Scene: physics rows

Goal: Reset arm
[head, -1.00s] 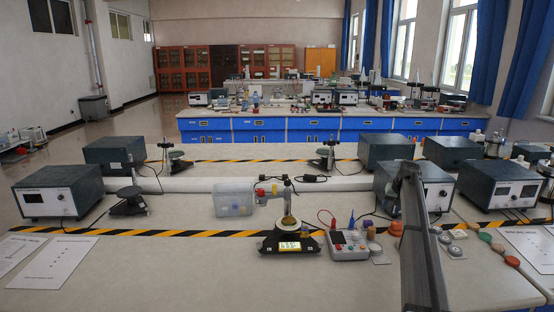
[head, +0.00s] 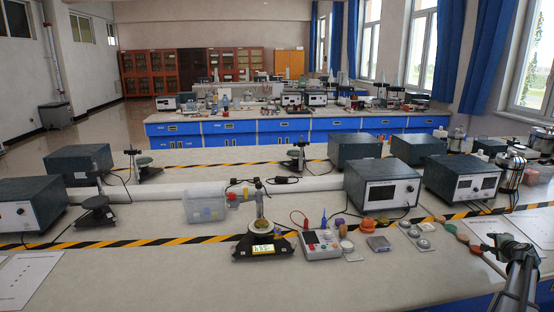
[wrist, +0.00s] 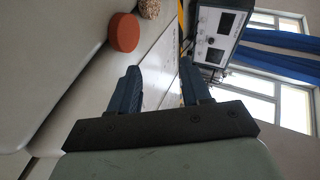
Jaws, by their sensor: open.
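My gripper (wrist: 160,85) shows in the wrist view with its two dark blue fingers apart and nothing between them. It is held above the bench top. In the head view, part of my dark arm (head: 518,268) reaches in at the lower right edge; I cannot make out the fingers there.
In the wrist view an orange-red disc (wrist: 123,32) and a grey instrument box (wrist: 222,22) lie beyond the fingers. In the head view a scale (head: 263,246), a meter box (head: 320,244) and several small samples stand mid-bench. The front bench top (head: 180,285) is clear.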

